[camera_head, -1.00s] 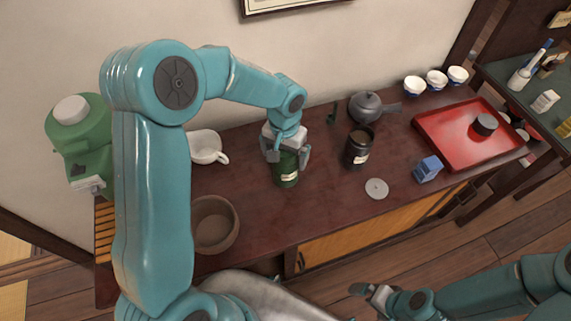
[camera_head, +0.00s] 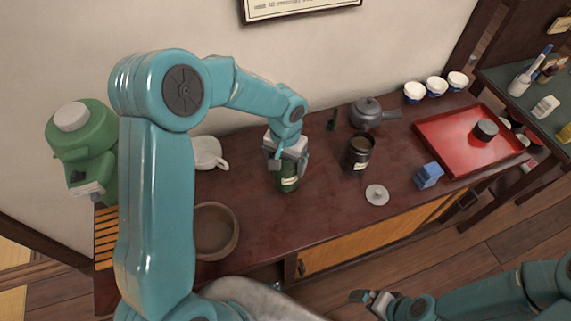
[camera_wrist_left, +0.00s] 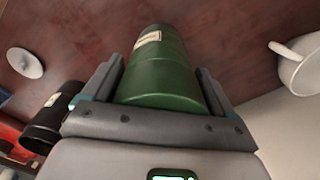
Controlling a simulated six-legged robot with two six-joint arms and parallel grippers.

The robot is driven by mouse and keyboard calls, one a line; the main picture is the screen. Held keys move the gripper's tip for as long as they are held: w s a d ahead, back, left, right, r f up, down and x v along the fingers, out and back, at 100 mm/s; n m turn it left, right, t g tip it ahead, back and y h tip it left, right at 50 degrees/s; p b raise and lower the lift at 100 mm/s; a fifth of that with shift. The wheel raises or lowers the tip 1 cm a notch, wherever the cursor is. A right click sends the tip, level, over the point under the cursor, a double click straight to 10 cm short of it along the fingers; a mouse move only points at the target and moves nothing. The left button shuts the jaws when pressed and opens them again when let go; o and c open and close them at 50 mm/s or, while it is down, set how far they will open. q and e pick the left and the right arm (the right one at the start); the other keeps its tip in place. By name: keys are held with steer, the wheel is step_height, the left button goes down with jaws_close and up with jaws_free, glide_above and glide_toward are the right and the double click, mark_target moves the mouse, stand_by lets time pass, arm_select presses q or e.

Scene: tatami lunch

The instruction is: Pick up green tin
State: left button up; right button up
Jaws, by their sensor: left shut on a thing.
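The green tin (camera_head: 287,178) stands on the dark wooden counter, left of an open dark canister. My left gripper (camera_head: 288,160) comes down on it from above and is shut on its upper part, with a finger on either side. In the left wrist view the green tin (camera_wrist_left: 163,75) with its pale label lies between the two fingers of the left gripper (camera_wrist_left: 160,92). I cannot tell whether the tin's base is off the counter. My right gripper (camera_head: 372,301) is low at the bottom of the head view, away from the counter; its jaws are too small to judge.
The dark canister (camera_head: 359,155) stands to the right, with a grey lid (camera_head: 377,195) and a blue box (camera_head: 428,175) beyond. A teapot (camera_head: 366,112) is behind. A white cup (camera_head: 208,152) and brown bowl (camera_head: 236,240) are left. A red tray (camera_head: 447,160) lies right.

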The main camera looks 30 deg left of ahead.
arm_select(q)
step_height(320, 180, up, 19)
steer(key=shift+p, duration=0.3)
arm_select(e)
steer(key=shift+r, duration=0.25)
arm_select(q)
steer(key=shift+s, duration=0.15)
arm_select(e)
steer(key=shift+s, duration=0.15)
